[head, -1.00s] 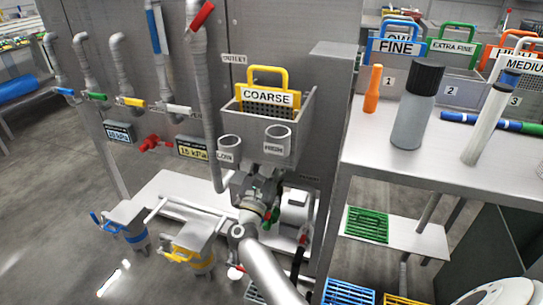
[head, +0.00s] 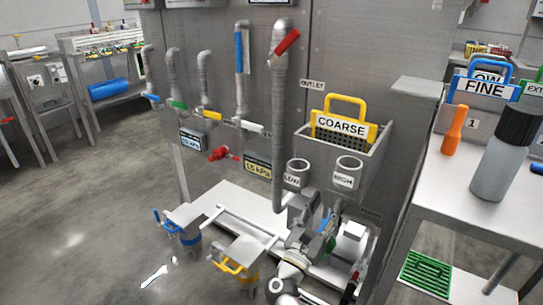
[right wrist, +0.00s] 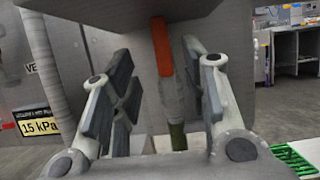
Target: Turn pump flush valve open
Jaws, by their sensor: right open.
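My right gripper (head: 318,228) is low in front of the steel cabinet, below the LOW and HIGH cups. In the right wrist view its two fingers (right wrist: 155,105) are apart, with a gap between them. In that gap an upright orange-red bar (right wrist: 162,45) shows, with a grey round part below it and a green piece (right wrist: 178,136) lower down. I cannot tell whether this is the pump flush valve, as no readable label marks it. In the head view the gripper hides much of the piping there. My left gripper is not in view.
The COARSE basket (head: 340,126) sits above the LOW cup (head: 297,173) and HIGH cup (head: 347,172). A red valve (head: 222,154) is left of the yellow 15 kPa display (head: 257,167). A steel table (head: 468,185) stands at right. Floor at left is open.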

